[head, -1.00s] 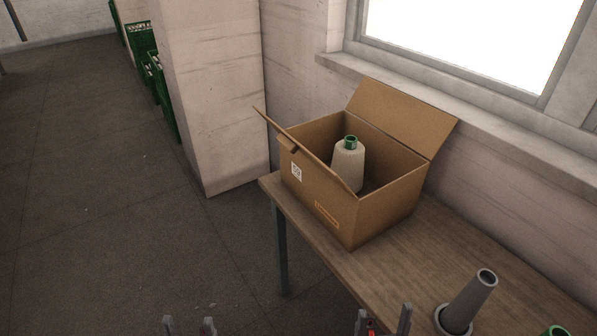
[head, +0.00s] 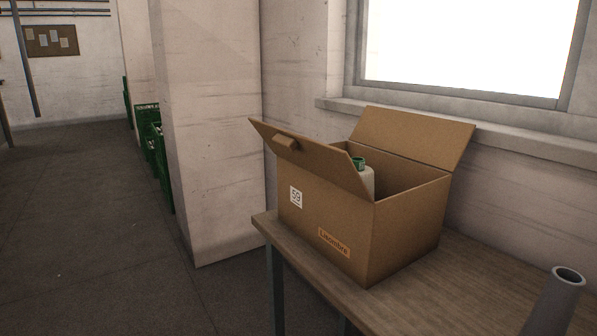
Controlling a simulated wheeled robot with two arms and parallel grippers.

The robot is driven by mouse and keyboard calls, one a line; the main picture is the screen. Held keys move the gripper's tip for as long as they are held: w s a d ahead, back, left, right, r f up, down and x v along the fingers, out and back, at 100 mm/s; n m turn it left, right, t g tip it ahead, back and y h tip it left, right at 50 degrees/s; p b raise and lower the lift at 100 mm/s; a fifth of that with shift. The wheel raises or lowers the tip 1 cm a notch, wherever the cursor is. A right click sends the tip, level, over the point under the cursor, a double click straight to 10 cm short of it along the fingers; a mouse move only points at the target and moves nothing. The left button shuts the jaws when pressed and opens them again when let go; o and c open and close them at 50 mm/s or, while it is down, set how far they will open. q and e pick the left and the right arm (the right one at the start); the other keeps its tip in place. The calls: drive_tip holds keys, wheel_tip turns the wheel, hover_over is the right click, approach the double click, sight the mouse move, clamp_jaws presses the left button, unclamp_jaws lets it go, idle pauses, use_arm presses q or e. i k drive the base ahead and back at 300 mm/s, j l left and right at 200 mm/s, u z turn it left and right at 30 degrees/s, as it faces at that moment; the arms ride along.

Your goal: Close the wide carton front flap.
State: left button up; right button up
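The wide carton (head: 335,232) stands on the table, open at the top. Its front flap (head: 312,160) is raised and tilts outward over the front face, with a small tab (head: 285,143) on it. The back flap (head: 414,139) stands open on the window side, leaning back. A pale yarn cone (head: 368,181) with a green top (head: 359,163) stands inside, partly hidden by the front flap. Neither of my grippers shows in the head view now.
The wooden table (head: 290,255) has bare top around the carton. A grey cone tube (head: 553,300) rises at the bottom right. A pale pillar (head: 212,130) stands left of the table, and green crates (head: 160,165) stand beyond it. The window sill (head: 480,127) runs behind the carton.

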sight(335, 165)
drive_tip(key=i+l, duration=0.2)
drive_tip(key=i, duration=0.3)
drive_tip(key=l+u, duration=0.15)
drive_tip(key=u, duration=0.3)
drive_tip(key=k+l+u, duration=0.1)
drive_tip(key=u, duration=0.4)
